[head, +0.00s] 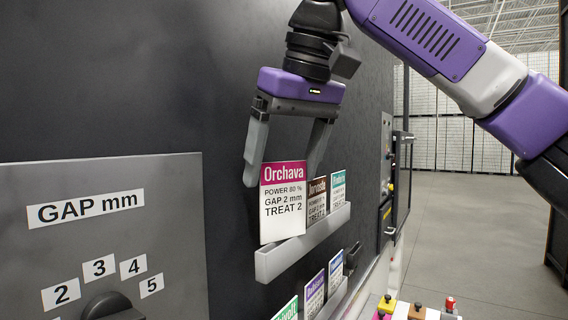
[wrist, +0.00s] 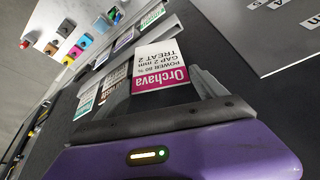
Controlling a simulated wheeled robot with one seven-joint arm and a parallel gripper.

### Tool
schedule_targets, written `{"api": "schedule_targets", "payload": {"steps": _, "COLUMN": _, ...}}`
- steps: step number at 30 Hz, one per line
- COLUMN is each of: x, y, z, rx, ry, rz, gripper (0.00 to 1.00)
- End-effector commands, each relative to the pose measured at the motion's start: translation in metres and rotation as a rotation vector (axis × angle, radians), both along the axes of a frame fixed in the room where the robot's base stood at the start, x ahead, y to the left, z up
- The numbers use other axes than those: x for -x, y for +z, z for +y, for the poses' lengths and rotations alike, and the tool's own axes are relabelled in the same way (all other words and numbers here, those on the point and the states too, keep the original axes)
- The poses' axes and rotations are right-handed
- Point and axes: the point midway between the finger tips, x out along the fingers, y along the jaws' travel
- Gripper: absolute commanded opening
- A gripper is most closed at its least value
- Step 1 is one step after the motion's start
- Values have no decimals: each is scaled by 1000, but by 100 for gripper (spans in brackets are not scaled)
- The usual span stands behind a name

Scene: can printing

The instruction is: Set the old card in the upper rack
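The Orchava card (head: 284,202), white with a magenta header, stands upright at the near end of the upper rack (head: 275,262), a pale ledge on the dark machine wall. Whether its bottom edge is fully seated is not clear. It also shows upside down in the wrist view (wrist: 160,65). My gripper (head: 284,172) is open, its fingers pointing down and wide apart around the card's top; a gap shows at the left finger. A brown-headed card (head: 317,203) and a green-headed card (head: 338,190) stand further along the upper rack. No card is marked as the old one.
A lower rack (head: 335,298) holds several cards with green, purple and blue headers. A GAP mm dial panel (head: 100,235) is at the left. Coloured buttons (head: 416,310) are at the lower right. Open floor (head: 475,235) lies to the right.

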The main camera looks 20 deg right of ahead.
Motion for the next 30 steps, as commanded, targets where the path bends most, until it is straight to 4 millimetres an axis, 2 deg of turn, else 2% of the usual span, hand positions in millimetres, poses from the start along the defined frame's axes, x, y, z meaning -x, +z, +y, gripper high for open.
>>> {"api": "schedule_targets", "payload": {"steps": 7, "x": 0, "y": 1, "z": 0, "rx": 0, "ry": 0, "rz": 0, "gripper": 81}}
{"api": "schedule_targets", "payload": {"steps": 11, "x": 0, "y": 8, "z": 0, "rx": 0, "ry": -1, "rz": -1, "gripper": 81}}
{"api": "schedule_targets", "payload": {"steps": 14, "x": 4, "y": 21, "z": -1, "rx": -2, "ry": 1, "rz": 0, "gripper": 81}}
{"api": "schedule_targets", "payload": {"steps": 25, "x": 32, "y": 88, "z": -7, "rx": 1, "ry": -2, "rz": -2, "gripper": 81}}
{"api": "schedule_targets", "payload": {"steps": 30, "x": 40, "y": 106, "z": -9, "rx": 1, "ry": -4, "rz": 0, "gripper": 81}}
